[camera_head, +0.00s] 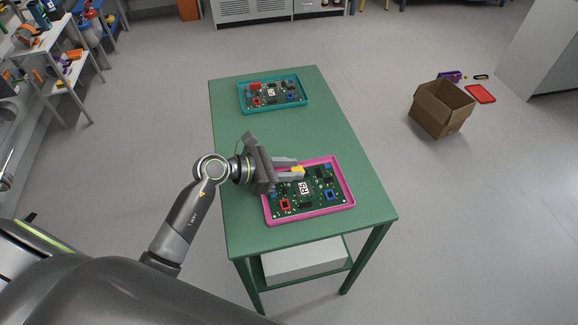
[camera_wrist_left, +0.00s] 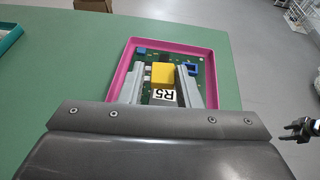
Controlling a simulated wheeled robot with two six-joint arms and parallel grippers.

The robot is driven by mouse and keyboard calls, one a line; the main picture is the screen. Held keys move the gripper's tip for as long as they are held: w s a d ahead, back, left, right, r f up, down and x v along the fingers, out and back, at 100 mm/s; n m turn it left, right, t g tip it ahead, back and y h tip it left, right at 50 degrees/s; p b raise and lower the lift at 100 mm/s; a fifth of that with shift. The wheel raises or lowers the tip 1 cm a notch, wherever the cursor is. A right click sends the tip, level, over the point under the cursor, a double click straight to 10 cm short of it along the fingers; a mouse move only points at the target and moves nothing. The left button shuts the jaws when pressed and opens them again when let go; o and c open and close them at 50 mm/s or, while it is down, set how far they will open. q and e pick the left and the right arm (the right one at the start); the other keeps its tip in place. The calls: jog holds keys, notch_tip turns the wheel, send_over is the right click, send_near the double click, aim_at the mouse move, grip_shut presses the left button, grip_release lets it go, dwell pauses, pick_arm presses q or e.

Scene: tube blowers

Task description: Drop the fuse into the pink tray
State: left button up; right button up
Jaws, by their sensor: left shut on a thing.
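The yellow fuse (camera_head: 298,169) is between the fingertips of my left gripper (camera_head: 301,172), which is shut on it. In the left wrist view the yellow fuse (camera_wrist_left: 163,73) shows as a block between the two grey fingers. The pink tray (camera_head: 351,188) lies on the near part of the green table and holds a green circuit board (camera_head: 318,196) with a white printed label. The gripper and fuse are over the tray's far left part; I cannot tell the exact height. In the left wrist view the pink tray (camera_wrist_left: 233,85) surrounds the fingers and fuse.
A teal tray (camera_head: 306,96) with another board lies at the far end of the green table (camera_head: 305,130). A cardboard box (camera_head: 440,110) stands on the floor to the right. A dark jaw-like part (camera_wrist_left: 298,130), perhaps my right gripper, shows at the wrist view's right edge.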

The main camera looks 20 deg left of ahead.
pick_arm(q)
jog(key=o, duration=1)
jog(key=b+v, duration=0.2)
jog(key=v, duration=1.5)
jog(key=shift+a+b, duration=0.2)
jog(key=shift+b, duration=0.1)
jog(key=shift+s, duration=0.1)
